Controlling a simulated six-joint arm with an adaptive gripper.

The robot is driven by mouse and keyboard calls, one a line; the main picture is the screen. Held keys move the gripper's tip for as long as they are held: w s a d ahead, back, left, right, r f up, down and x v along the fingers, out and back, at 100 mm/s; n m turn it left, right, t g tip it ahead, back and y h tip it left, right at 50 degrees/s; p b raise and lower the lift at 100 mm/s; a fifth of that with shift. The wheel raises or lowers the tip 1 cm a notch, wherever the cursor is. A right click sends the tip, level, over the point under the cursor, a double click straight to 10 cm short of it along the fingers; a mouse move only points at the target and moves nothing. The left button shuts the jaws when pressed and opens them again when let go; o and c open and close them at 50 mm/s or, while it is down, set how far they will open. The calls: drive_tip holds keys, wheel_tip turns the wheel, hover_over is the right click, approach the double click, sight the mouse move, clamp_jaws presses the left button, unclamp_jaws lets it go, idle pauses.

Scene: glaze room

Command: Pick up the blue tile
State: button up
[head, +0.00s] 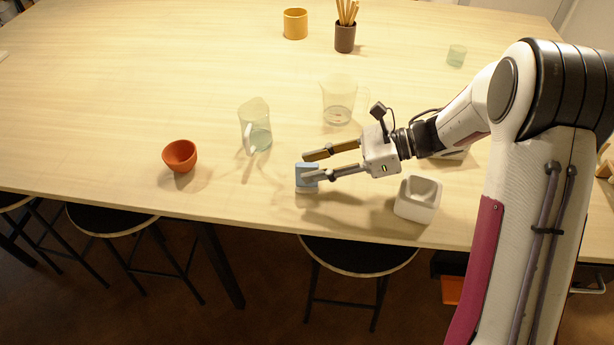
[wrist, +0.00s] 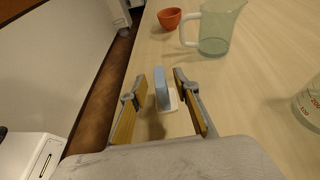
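The blue tile (head: 303,184) stands on edge near the front edge of the table. Its lower part meets a small white piece, which shows at its foot in the wrist view. My gripper (head: 306,166) is open, reaching in from the right, with its fingertips at the tile. In the wrist view the blue tile (wrist: 161,91) is between the two fingers of my gripper (wrist: 159,84), with a gap on each side. In the head view the nearer finger hides part of the tile.
A white square bowl (head: 418,198) stands right of the tile, below the gripper. A glass jug (head: 255,125), a clear measuring jug (head: 338,103) and an orange cup (head: 180,156) stand around. The table (head: 120,90) is clear at the left; its front edge is close.

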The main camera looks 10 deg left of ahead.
drive_tip(key=shift+a+f, duration=0.1)
drive_tip(key=shift+a, duration=0.15)
idle(0.3)
clamp_jaws()
drive_tip(key=shift+r, duration=5.05)
